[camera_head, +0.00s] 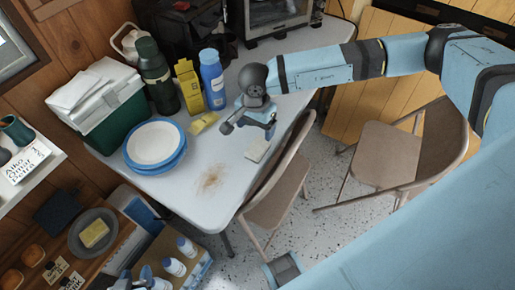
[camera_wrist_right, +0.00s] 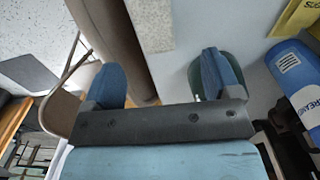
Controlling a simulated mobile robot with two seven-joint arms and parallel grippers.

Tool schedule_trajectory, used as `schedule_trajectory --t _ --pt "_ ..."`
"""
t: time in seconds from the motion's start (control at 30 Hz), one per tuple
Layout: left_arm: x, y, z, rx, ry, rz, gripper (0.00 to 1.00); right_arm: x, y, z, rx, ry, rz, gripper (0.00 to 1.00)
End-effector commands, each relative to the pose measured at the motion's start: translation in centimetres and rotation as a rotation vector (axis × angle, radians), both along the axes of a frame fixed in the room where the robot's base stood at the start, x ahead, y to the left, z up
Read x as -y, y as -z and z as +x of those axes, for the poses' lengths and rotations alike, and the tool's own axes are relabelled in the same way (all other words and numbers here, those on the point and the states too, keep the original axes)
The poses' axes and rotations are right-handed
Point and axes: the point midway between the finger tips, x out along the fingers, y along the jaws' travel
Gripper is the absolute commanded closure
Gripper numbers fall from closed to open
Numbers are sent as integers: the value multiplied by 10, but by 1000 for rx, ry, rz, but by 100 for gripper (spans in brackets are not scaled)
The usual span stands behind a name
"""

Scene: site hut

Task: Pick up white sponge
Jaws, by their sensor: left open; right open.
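The white sponge (camera_head: 257,150) is a small pale block lying flat on the grey table (camera_head: 185,195), close to its right edge. In the right wrist view the sponge (camera_wrist_right: 150,24) shows at the top, beyond and between the two fingers. My right gripper (camera_head: 249,127) is above the table, just behind the sponge in the head view; its fingers are spread and empty, and it also shows in the right wrist view (camera_wrist_right: 160,82). My left gripper (camera_head: 143,278) shows only partly at the bottom edge of the head view, near the lower shelf, and seems empty.
A blue bottle (camera_head: 212,79), yellow carton (camera_head: 188,86), dark green flask (camera_head: 156,75), yellow cloth (camera_head: 203,122) and stacked plates (camera_head: 155,143) stand left of my right gripper. A folding chair (camera_head: 279,190) touches the table's right side. A yellow sponge (camera_head: 94,233) lies on a grey plate.

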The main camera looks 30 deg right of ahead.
Motion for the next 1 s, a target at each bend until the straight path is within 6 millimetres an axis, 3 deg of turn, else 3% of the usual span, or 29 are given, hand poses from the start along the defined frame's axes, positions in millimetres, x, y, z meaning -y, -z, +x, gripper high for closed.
schedule_trajectory --t 0.1,0.47,0.7,0.97,1.0 --pt "-2 2 0 -1 3 6 57 -1 22 -1 -1 0 0 17" --pt "0 1 0 -1 0 2 57 1 48 -3 -2 0 1 17" --pt "2 1 0 -1 -7 -8 57 3 83 -7 -2 -1 3 17" --pt "3 1 0 -2 -7 -8 57 4 88 -7 -1 -1 4 17" --pt "3 1 0 -1 -7 -8 57 4 88 -7 -1 -1 4 24"
